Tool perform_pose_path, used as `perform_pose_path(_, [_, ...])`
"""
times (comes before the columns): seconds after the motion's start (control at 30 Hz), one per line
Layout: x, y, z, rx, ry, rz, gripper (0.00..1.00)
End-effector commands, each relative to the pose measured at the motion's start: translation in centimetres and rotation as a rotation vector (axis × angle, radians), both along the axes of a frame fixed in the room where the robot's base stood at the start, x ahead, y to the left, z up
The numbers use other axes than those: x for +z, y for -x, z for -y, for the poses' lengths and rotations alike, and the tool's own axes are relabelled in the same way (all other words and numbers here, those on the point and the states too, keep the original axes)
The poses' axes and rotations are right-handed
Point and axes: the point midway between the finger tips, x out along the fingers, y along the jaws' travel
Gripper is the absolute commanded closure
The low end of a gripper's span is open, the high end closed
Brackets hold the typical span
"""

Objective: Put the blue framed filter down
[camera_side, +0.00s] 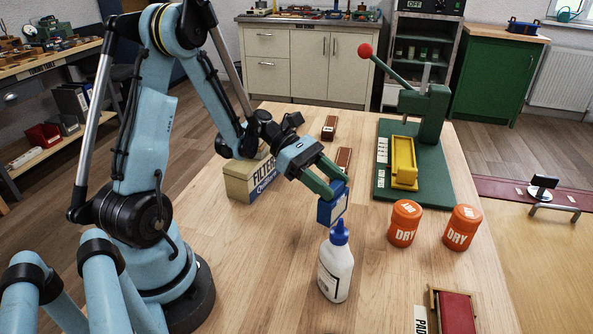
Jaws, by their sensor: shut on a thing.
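The filter is upright and slightly tilted, just behind the white bottle. I cannot tell whether its lower edge touches the table. A tan box marked FILTER (239,184) stands to the left, partly behind my arm.
A white bottle with a blue cap (336,270) stands close in front of the filter. Two orange DRY jars (404,223) stand to the right. A green press (420,140) with a yellow tray (403,165) is behind them. A red pad (456,312) lies front right. The front-left tabletop is clear.

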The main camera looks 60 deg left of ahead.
Motion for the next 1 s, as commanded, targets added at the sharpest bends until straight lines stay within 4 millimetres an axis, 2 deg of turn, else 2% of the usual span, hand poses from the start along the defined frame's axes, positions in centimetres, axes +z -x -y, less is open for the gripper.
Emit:
perform_pose_path(0.47, [-1.2,0.0,0.0,0.001,0.002,0.001,0.83])
perform_pose_path(0.5, [-1.2,0.0,0.0,0.001,0.001,0.001,0.49])
perform_pose_path(0.63, [-1.2,0.0,0.0,0.001,0.002,0.001,0.29])
perform_pose_path(0.67, [-1.2,0.0,-0.1,0.002,0.002,0.001,0.26])
perform_pose_path(1.0, [-1.0,0.0,-0.2,0.005,0.002,0.001,0.26])
